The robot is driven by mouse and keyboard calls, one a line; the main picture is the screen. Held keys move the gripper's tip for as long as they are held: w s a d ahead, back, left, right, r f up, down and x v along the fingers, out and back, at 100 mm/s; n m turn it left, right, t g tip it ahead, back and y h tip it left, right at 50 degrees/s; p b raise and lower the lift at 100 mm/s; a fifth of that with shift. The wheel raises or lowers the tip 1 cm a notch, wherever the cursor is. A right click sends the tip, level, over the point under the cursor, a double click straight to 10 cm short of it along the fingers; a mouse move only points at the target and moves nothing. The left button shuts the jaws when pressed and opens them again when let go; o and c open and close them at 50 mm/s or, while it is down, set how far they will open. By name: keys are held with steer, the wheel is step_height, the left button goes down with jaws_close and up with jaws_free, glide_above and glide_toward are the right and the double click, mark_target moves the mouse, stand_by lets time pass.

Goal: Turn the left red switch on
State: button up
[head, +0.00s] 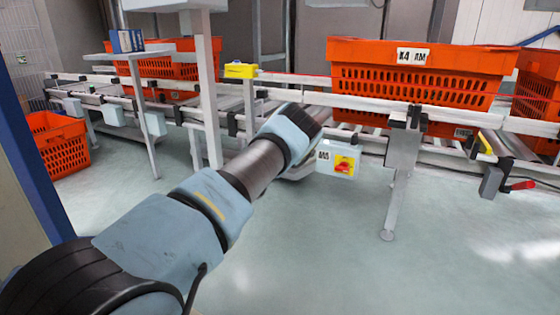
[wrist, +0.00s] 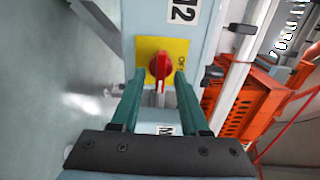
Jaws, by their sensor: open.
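A red switch (wrist: 160,65) on a yellow plate (wrist: 148,47) shows in the wrist view, on a light grey box (wrist: 150,15) with a black-and-white label. My gripper (wrist: 160,78) is open, with its two green fingers on either side of the red switch; whether they touch it I cannot tell. The switch handle lies along the picture's vertical.
Orange totes (head: 420,75) (head: 165,68) stand on the conveyor (head: 300,80) behind. A conveyor leg (head: 400,170) stands right of the white box, with a red-handled lever (head: 520,185) further right. The floor in front is clear.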

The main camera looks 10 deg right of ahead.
steer(key=p+v, duration=0.4)
steer(key=v, duration=0.7)
steer(key=w+a+r+n+t+y+p, duration=0.1)
steer(key=w+a+r+n+y, duration=0.15)
steer(key=a+n+y, duration=0.2)
steer(key=w+a+r+n+y, duration=0.1)
steer(key=a+r+n+y, duration=0.2)
steer(key=a+n, duration=0.25)
steer(key=s+a+r+n+g+y, duration=0.35)
steer(key=s+a+n, duration=0.2)
steer(key=a, duration=0.25)
steer(key=s+a+r+n+g+p, duration=0.1)
steer(key=s+a+r+n+g, duration=0.2)
steer(key=s, duration=0.8)
steer(key=s+a+r+n+g+p, duration=0.1)
steer(key=s+r+n+g, duration=0.3)
steer(key=s, duration=0.6)
steer(key=s+a+r+n+g+p, duration=0.1)
steer(key=s+a+r+n+g, duration=0.3)
steer(key=s, duration=0.7)
step_height(320, 180, up, 39)
steer(key=w+d+m+t+p, duration=0.1)
steer(key=d+p, duration=0.1)
steer(key=p, duration=3.6)
steer(key=shift+f+y, duration=0.2)
steer(key=shift+y, duration=0.1)
